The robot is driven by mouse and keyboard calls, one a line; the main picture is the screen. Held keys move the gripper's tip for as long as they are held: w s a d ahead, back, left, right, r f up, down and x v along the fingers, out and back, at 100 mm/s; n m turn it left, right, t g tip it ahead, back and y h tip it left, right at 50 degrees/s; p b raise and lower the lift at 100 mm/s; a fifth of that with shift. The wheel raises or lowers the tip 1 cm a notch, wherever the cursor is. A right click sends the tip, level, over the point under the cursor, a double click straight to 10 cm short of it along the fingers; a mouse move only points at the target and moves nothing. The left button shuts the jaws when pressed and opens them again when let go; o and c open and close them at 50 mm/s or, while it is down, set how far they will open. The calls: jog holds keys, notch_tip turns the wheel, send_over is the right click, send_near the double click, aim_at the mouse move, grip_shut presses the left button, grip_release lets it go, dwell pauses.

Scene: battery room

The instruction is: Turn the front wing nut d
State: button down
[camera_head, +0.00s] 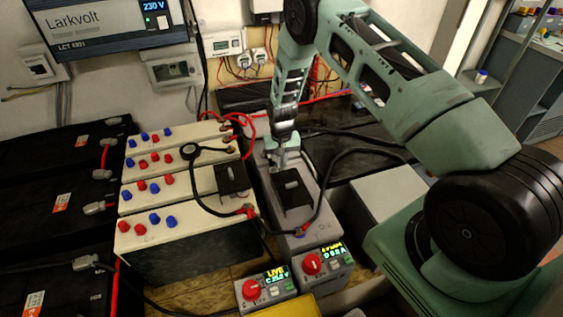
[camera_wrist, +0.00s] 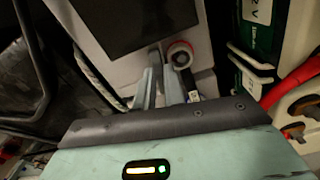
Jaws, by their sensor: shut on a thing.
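My gripper (camera_head: 281,162) points down at the far end of the long grey battery (camera_head: 277,213). In the wrist view my gripper (camera_wrist: 161,78) has its two fingers close together, shut on a small metal piece that looks like a wing nut. The piece is mostly hidden between the fingers. A round post with a red and white ring (camera_wrist: 181,54) stands right by the fingertips. No letter d can be read on it. At the battery's near end, a black cable meets another terminal (camera_head: 300,233).
A black plate (camera_head: 293,196) lies on the battery top near my gripper. Cream batteries (camera_head: 165,222) with red and blue caps stand to the left. Black and red cables (camera_head: 250,123) loop close by. Two boxes with red knobs (camera_head: 312,263) stand in front.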

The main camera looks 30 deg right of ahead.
jog(key=m+b, duration=0.1)
jog(key=m, duration=0.2)
jog(key=shift+f+m+b, duration=0.1)
jog(key=shift+m+b, duration=0.2)
jog(key=shift+b, duration=0.05)
jog(key=m+b, duration=0.1)
jog(key=m, duration=0.3)
jog(key=shift+m, duration=0.3)
jog(key=m, duration=0.3)
jog(key=shift+m+b, duration=0.3)
jog(key=shift+m, duration=2)
jog(key=c, duration=1.5)
grip_release()
